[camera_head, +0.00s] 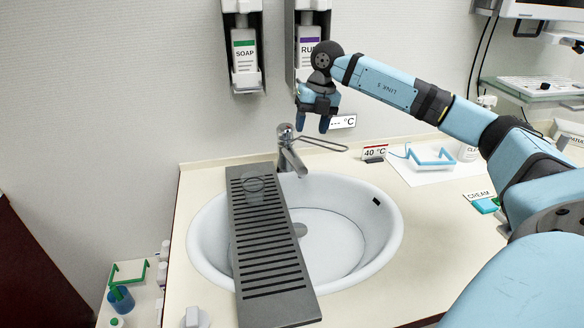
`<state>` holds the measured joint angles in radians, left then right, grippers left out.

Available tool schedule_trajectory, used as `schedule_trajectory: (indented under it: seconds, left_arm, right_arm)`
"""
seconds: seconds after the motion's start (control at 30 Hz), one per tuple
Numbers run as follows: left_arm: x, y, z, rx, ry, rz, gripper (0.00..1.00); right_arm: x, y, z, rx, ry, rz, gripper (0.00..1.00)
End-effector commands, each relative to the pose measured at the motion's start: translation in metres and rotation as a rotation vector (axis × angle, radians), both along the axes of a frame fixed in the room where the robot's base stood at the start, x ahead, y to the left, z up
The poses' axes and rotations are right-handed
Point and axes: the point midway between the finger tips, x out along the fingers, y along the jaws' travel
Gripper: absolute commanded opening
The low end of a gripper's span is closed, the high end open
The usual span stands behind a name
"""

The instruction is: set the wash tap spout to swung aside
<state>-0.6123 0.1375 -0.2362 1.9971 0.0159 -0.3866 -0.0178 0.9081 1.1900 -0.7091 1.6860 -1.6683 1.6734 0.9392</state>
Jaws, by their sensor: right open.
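The chrome wash tap (286,143) stands on the counter behind the round white basin (378,240). Its spout (294,161) points forward and slightly right over the basin's back rim. A long thin lever (324,144) reaches out to the right from the tap's top. My right gripper (313,127) hangs in the air with its fingers pointing down, above and a little right of the tap. It is open and empty and appears apart from the tap and lever. My left gripper is not in view.
A dark slatted board (262,240) lies across the basin's left side, with a clear glass (254,187) on it. Soap (245,55) and rub dispensers (306,48) hang on the wall. A 40 °C sign (375,152) and blue frame (430,156) stand right of the tap.

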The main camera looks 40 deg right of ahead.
Motion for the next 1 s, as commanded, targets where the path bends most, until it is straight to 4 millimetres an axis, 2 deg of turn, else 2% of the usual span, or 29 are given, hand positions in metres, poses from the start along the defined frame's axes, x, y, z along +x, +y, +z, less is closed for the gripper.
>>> schedule_trajectory:
  seconds: [0.17,0.6,0.8,1.0]
  left_arm:
    - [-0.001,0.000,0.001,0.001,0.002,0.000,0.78]
    - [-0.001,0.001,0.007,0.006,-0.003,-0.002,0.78]
    - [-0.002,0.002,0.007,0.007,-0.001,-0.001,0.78]
    - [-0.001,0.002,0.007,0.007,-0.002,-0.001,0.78]
  right_arm:
    - [0.002,0.005,-0.023,0.002,0.005,0.002,0.53]
    - [0.011,0.020,-0.110,0.004,0.003,0.003,0.53]
    - [0.013,0.023,-0.129,0.005,0.001,0.004,0.53]
    - [0.013,0.024,-0.134,0.004,0.000,0.004,0.53]
